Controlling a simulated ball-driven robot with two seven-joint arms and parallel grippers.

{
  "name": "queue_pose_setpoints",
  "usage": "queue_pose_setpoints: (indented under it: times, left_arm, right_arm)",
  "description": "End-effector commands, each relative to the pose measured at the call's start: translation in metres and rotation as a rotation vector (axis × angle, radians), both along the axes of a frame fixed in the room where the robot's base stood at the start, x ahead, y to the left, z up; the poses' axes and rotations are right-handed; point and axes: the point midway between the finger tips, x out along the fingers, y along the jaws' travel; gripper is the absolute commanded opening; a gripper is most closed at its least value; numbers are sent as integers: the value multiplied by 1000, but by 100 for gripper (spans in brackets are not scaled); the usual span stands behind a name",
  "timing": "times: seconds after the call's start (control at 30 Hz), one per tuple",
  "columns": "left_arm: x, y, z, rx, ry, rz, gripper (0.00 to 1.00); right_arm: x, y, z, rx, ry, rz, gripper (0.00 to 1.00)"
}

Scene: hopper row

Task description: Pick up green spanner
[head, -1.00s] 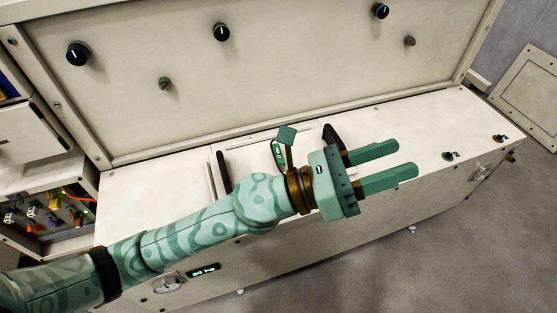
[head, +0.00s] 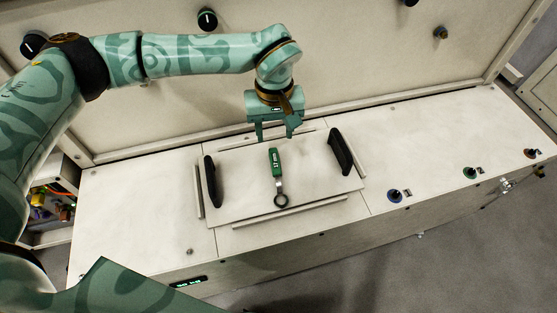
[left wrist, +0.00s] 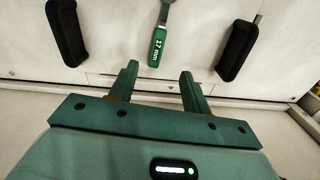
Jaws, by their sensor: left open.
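The green spanner (head: 276,165) lies on a pale lid on the bench top, its green handle toward the back panel and its metal ring end toward the front edge. Its handle, marked 17 mm, also shows in the left wrist view (left wrist: 157,46), where the ring end is cut off. My left gripper (head: 275,136) points down above the back edge of the lid, just behind the handle. Its fingers (left wrist: 160,70) are apart and empty, with the handle lined up roughly between them but beyond their tips. My right gripper does not show.
Black handles stand left (head: 211,182) and right (head: 340,152) of the spanner on the lid (head: 240,200). The upright back panel (head: 370,60) rises close behind my left gripper.

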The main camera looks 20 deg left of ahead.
Motion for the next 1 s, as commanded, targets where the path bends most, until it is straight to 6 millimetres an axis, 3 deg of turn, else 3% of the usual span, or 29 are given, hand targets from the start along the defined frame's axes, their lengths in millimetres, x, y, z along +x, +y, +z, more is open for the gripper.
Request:
queue_pose_setpoints:
  times: [0.03,0.1,0.23,0.53,0.73,0.8,1.0]
  left_arm:
    - [0,0,-21,-1,8,0,48]
    - [0,-1,-40,-3,8,0,48]
    - [0,-1,-66,-4,7,0,48]
    - [1,-1,-88,-5,3,0,48]
    - [6,2,-124,-6,9,1,48]
    - [6,2,-132,-5,6,0,48]
    - [6,1,-131,-6,0,0,48]
  right_arm:
    - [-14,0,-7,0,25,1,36]
    - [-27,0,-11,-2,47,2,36]
    - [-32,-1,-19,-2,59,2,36]
    - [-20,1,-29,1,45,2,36]
    - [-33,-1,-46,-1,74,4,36]
    - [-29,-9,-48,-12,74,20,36]
    - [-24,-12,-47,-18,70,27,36]
